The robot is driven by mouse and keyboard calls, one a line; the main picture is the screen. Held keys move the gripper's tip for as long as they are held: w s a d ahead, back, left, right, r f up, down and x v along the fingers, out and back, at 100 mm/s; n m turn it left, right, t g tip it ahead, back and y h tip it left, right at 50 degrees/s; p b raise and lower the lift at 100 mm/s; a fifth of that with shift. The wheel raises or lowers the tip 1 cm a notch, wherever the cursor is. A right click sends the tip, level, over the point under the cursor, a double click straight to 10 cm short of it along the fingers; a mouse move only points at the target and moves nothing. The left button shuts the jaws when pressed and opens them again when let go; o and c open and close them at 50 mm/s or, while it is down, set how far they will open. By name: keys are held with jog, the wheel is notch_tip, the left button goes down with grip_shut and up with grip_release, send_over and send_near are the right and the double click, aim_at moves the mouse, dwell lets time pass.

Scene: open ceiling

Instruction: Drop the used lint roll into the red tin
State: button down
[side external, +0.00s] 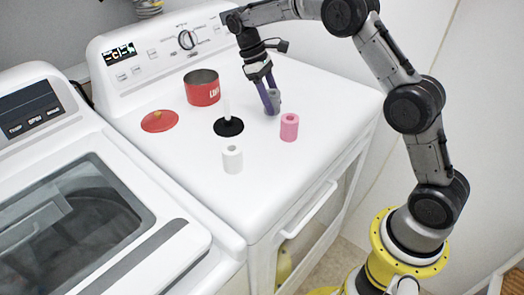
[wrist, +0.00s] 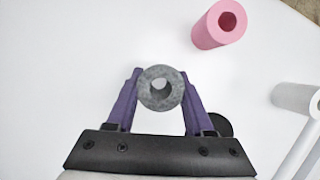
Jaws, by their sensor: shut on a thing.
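A grey roll (wrist: 161,88), the used lint roll by its look, is upright between the purple fingers of my gripper (wrist: 158,95). In the side external view my gripper (side external: 270,98) is shut on the grey roll (side external: 274,97), low over the white dryer top; I cannot tell whether the roll touches it. The red tin (side external: 202,88) stands open at the back of the dryer top, left of my gripper. Its inside is mostly hidden. A red lid (side external: 159,121) with a small knob lies left of the tin.
A pink roll (side external: 289,127) stands in front of my gripper and shows in the wrist view (wrist: 219,25). A white roll (side external: 232,159) stands nearer the front. A black-based holder with a white post (side external: 228,126) stands between tin and rolls. The control panel (side external: 165,45) rises behind.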

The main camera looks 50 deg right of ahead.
jog(key=n, duration=0.2)
jog(key=w+n+t+h, duration=0.1)
jog(key=n, duration=0.1)
jog(key=shift+f+n+h, duration=0.2)
jog(key=shift+n+h, duration=0.1)
jog(key=shift+n, duration=0.1)
jog(key=n, duration=0.1)
jog(key=w+n, duration=0.1)
jog(key=n+t+h, duration=0.1)
jog(key=n, duration=0.1)
jog(key=shift+w+r, duration=0.2)
jog(key=shift+r, duration=0.05)
jog(key=w+a+r+n+t+y, duration=0.1)
jog(key=w+a+r+n+t, duration=0.2)
jog(key=r+n, duration=0.55)
jog(key=w+a+r+n+t+y, duration=0.1)
jog(key=w+a+r+n+t, duration=0.3)
jog(key=n, duration=0.7)
send_near(202, 80)
jog(key=s+a+f, duration=0.1)
jog(key=f, duration=0.1)
jog(key=shift+w+a+f, duration=0.15)
jog(key=shift+w+f, duration=0.35)
jog(key=shift+f, duration=1.7)
